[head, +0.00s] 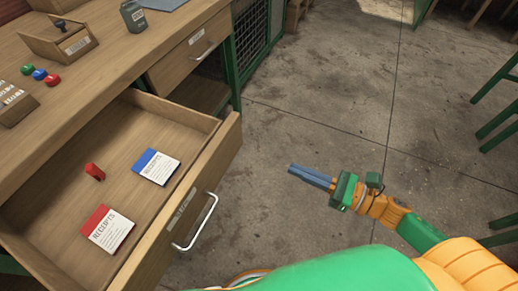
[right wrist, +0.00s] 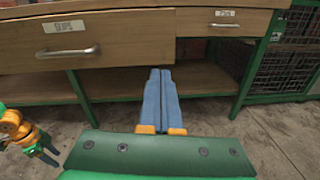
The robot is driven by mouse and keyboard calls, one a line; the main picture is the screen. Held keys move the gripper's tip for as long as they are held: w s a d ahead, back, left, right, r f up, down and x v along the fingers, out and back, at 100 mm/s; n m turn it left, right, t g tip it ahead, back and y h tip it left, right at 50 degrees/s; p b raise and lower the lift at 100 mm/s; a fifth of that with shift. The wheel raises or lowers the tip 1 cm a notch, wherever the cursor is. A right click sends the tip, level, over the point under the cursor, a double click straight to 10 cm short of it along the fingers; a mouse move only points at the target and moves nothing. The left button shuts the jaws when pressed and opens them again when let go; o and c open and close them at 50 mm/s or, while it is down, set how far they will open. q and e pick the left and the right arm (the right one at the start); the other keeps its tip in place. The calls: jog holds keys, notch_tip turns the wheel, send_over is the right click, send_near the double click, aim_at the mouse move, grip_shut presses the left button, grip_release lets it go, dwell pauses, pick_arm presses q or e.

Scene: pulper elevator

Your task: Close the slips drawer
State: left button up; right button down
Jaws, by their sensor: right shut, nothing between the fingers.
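The slips drawer (head: 226,148) is pulled well out of the wooden desk in the head view. Its silver handle (head: 203,228) is on the front panel, and its label reads "SLIPS" in the right wrist view (right wrist: 64,26). Inside lie a red receipts pad (head: 108,229), a blue receipts pad (head: 156,167) and a small red object (head: 95,172). My right gripper (head: 292,169) is shut and empty, over the floor to the right of the drawer front, apart from it. My left gripper (right wrist: 46,153) shows at the left of the right wrist view; its jaw state is unclear.
A second drawer (head: 188,52) beside it is shut. The desk top holds a wooden box (head: 60,44), a dark tin (head: 133,16) and coloured stamps (head: 39,75). Green stools (head: 498,90) stand at the right. The concrete floor between is clear.

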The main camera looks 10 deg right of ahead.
aim_at(230, 148)
jog(key=w+a, duration=0.2)
jog(key=a, duration=0.1)
jog(key=w+a+r+n+p, duration=0.1)
jog(key=w+a, duration=0.1)
jog(key=a, duration=0.2)
jog(key=w+a+n, duration=0.1)
jog(key=w+a, duration=0.1)
jog(key=a, duration=0.2)
jog(key=shift+w+a+r+g+y, duration=0.1)
jog(key=shift+w+r+g+y, duration=0.2)
jog(key=shift+w+y, duration=0.1)
jog(key=shift+w+a+f, duration=0.2)
jog(key=shift+w+a, duration=0.2)
jog(key=shift+a, duration=0.1)
pick_arm(q)
jog(key=shift+s+a+r, duration=0.15)
jog(key=shift+s+r, duration=0.15)
jog(key=shift+s, duration=0.05)
